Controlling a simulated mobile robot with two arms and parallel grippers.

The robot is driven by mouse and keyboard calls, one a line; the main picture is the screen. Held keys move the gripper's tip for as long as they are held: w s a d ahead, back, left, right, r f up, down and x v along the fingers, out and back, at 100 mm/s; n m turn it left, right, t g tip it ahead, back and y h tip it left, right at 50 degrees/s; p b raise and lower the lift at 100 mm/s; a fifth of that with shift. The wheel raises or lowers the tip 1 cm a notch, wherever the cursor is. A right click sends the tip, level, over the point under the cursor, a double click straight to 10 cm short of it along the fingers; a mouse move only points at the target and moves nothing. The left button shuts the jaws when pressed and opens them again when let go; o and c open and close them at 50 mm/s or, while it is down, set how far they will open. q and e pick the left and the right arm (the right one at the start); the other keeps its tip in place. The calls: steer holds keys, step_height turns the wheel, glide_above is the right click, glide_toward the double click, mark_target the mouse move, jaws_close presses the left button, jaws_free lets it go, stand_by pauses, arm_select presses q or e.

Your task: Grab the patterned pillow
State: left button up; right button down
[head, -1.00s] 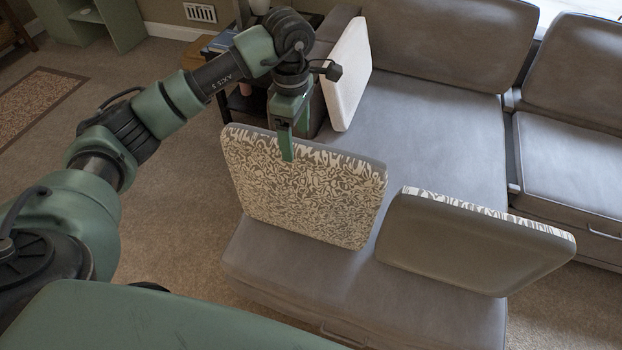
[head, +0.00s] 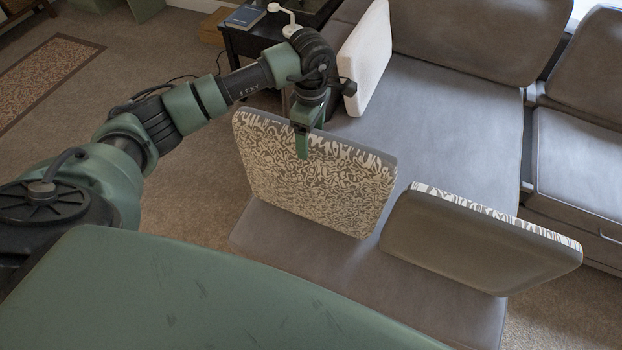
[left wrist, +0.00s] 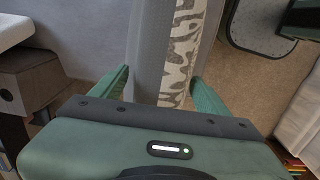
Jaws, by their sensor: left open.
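The patterned pillow (head: 315,180) stands upright on the grey sofa seat, its brown-and-white leafy face toward me. My left gripper (head: 303,146) points down at its top edge, with one finger in front of the patterned face; the other finger is hidden in the head view. In the left wrist view the open fingers (left wrist: 160,92) stand on either side of the pillow's edge (left wrist: 178,50), with a gap showing. A second pillow (head: 470,245) with a plain grey-brown face and patterned edge leans to the right. My right gripper is not in view.
A white pillow (head: 365,55) leans at the sofa's arm behind my gripper. A dark side table (head: 245,42) with a blue book stands behind my arm. The grey sofa (head: 440,130) has a clear seat behind the pillows. Carpet is open at left.

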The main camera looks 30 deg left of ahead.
arm_select(q)
jaws_close()
steer(key=shift+r, duration=0.1)
